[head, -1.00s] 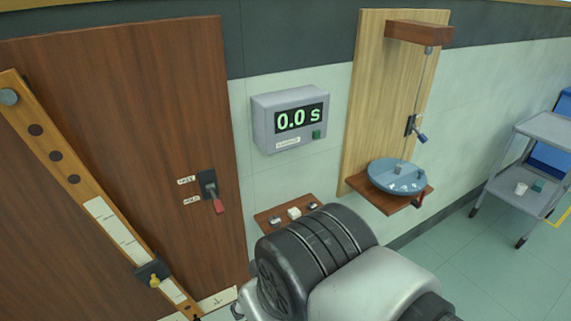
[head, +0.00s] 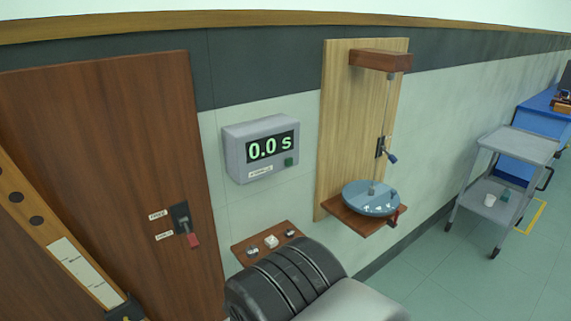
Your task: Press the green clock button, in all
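A grey clock box (head: 262,150) is fixed to the wall, its dark display reading 0.0 s in green digits. The green clock button (head: 289,161) is the small square at the lower right of the box's front, below the display. A small label sits to its left. Nothing touches the button in this view. My arm's dark, ribbed joint and pale link fill the bottom middle, below and in front of the clock. My gripper does not show, so its state and its distance from the button are hidden.
Right of the clock, a wooden board (head: 340,130) carries a blue round dish (head: 371,198) on a shelf. A small wooden shelf (head: 243,252) with light pieces is below the clock. A brown panel with a red-handled switch (head: 187,225) is left. A grey trolley (head: 500,180) stands right.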

